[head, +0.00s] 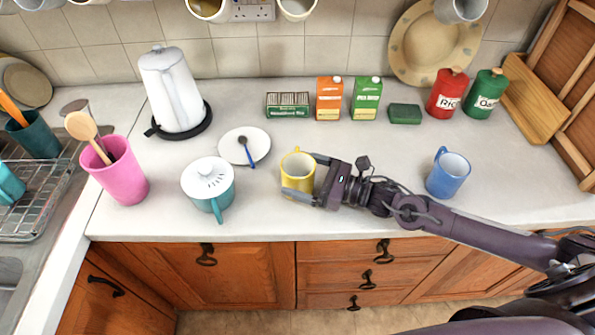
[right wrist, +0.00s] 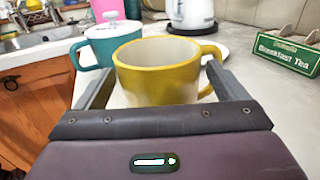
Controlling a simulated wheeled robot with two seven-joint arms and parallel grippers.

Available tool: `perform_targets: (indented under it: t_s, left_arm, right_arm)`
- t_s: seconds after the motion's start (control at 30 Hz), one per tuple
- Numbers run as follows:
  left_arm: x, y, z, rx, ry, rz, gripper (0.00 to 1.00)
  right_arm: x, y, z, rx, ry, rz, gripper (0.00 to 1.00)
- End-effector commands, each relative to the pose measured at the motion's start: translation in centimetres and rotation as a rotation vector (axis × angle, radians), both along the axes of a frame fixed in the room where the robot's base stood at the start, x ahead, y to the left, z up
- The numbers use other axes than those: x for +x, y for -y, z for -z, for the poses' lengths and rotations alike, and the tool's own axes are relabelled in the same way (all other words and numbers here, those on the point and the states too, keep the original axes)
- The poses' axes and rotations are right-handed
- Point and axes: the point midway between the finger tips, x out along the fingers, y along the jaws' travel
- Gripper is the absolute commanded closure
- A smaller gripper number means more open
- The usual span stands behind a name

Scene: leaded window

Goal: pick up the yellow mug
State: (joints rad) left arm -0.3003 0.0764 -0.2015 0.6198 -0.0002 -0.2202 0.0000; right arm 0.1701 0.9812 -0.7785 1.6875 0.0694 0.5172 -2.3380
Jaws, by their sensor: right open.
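The yellow mug (head: 297,172) stands upright on the white counter, right of the teal teapot. It also shows large in the right wrist view (right wrist: 157,70), with its handle on the right side there. My right gripper (head: 299,174) reaches in from the right, and its two fingers lie on either side of the mug. In the right wrist view the open fingers (right wrist: 157,82) flank the mug, the right one close to the handle. I cannot tell whether either finger touches it. My left gripper is not in view.
Left of the mug are a teal teapot (head: 208,186), a saucer with a spoon (head: 244,147) and a pink utensil pot (head: 116,172). A blue mug (head: 448,174) stands to the right, beyond my forearm. Cartons and canisters line the back. The counter's front edge is close.

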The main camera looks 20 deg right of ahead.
Motion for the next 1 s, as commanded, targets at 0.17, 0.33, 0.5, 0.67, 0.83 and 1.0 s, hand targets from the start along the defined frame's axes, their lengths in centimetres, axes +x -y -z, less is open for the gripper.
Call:
perform_targets:
  t_s: [0.17, 0.33, 0.5, 0.67, 0.83, 1.0]
  left_arm:
    - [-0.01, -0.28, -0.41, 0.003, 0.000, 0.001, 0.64]
    - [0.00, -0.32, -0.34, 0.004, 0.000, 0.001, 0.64]
    - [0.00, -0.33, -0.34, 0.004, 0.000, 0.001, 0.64]
    - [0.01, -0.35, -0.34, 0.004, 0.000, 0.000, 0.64]
    - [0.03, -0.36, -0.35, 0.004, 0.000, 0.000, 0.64]
    - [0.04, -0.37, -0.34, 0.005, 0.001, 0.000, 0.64]
  right_arm:
    - [0.68, -0.84, -0.01, -0.001, -0.001, 0.000, 0.08]
    - [0.65, -0.83, 0.09, -0.001, -0.001, 0.000, 0.08]
    - [0.64, -0.82, 0.08, -0.001, -0.001, 0.000, 0.29]
    - [0.63, -0.81, 0.07, -0.001, -0.001, 0.000, 0.50]
    - [0.66, -0.82, -0.05, 0.000, 0.001, 0.000, 0.69]
    - [0.67, -0.81, -0.08, 0.000, 0.001, 0.000, 0.69]
